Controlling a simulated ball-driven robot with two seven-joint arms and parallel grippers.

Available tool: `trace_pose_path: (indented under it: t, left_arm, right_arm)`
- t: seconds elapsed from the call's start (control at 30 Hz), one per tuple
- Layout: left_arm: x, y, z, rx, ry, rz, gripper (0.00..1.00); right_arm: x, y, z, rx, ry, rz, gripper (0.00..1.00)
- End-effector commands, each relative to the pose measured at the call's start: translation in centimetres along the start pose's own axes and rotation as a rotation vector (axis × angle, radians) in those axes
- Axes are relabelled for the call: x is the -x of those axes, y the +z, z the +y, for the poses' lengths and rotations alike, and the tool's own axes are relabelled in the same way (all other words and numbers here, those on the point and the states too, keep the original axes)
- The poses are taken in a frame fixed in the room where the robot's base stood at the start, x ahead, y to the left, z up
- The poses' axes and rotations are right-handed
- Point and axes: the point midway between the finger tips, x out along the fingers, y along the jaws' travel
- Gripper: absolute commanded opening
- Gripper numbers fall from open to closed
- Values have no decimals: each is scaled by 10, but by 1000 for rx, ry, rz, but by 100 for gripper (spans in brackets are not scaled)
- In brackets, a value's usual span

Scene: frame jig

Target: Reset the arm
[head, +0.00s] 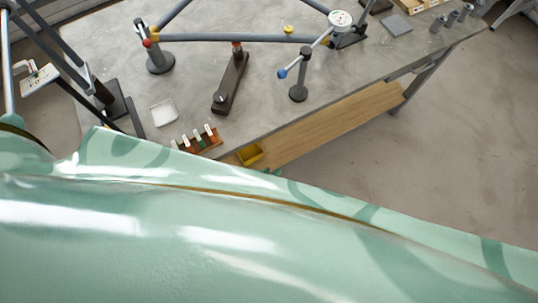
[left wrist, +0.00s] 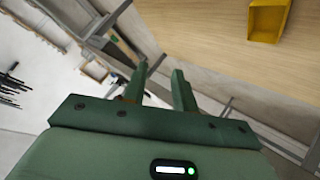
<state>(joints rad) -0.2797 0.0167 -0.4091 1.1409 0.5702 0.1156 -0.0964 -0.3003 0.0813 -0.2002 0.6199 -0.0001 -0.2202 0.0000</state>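My left gripper (left wrist: 160,70) shows in the left wrist view with its two green fingers apart and nothing between them. It is near the wooden lower shelf (left wrist: 210,42) of the bench, with a yellow bin (left wrist: 268,22) at upper right. In the head view only a small green bit, probably of this gripper (head: 272,172), shows past the edge of my mint-green body, which hides the rest of the arm. My right gripper is in neither view.
A grey bench (head: 205,85) holds a tube frame on posts, a dial gauge (head: 340,20), a dark clamp block (head: 230,82), a white tray (head: 163,112) and an orange rack (head: 198,140). The yellow bin also shows in the head view (head: 250,154). Floor at right (head: 440,150) is clear.

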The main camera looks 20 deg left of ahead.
Motion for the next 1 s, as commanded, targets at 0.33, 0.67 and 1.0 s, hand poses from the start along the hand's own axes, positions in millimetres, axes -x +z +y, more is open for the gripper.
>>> trace_pose_path:
  t: [0.33,0.67,1.0]
  left_arm:
    - [0,0,0,0,0,0,28]
    - [4,29,-14,-87,-19,-98,28]
    - [54,225,-202,-454,-244,-639,28]
  right_arm:
    - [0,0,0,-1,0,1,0]
    - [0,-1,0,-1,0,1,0]
    - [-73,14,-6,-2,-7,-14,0]
